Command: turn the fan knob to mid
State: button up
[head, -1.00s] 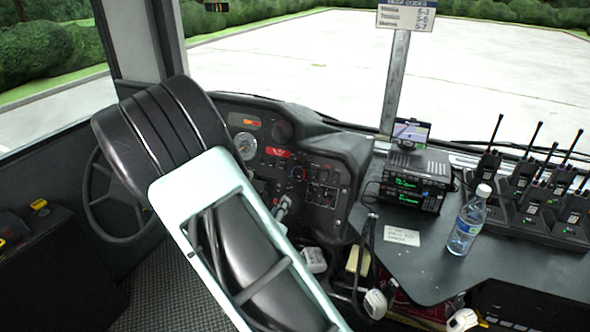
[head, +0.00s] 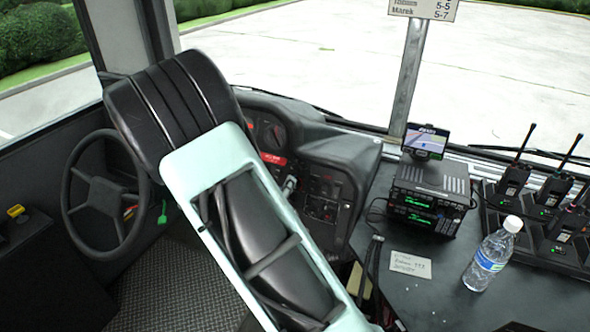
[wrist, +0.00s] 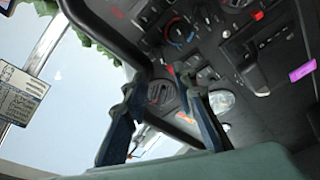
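The dashboard control panel (wrist: 215,45) shows tilted in the wrist view. A round dark knob with a red and blue arc (wrist: 181,32) sits in its upper middle. Another control (wrist: 238,3) is cut by the top edge. I cannot tell which is the fan knob, and no setting can be read. My gripper (wrist: 158,80) is open and empty, its two dark fingers apart, with the arc-marked knob beyond and above the fingertips in the picture. In the head view my arm covers part of the dashboard (head: 325,190).
A steering wheel (head: 103,195) stands left of my arm. Right of it are a radio stack (head: 425,205), a small screen (head: 425,140), a water bottle (head: 492,255), a paper note (head: 410,264) and several handheld radios (head: 514,180) on a dark counter (head: 440,300).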

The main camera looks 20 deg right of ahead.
aim_at(295, 171)
jog(key=x, duration=1)
jog(key=shift+d, duration=0.1)
grip_shut()
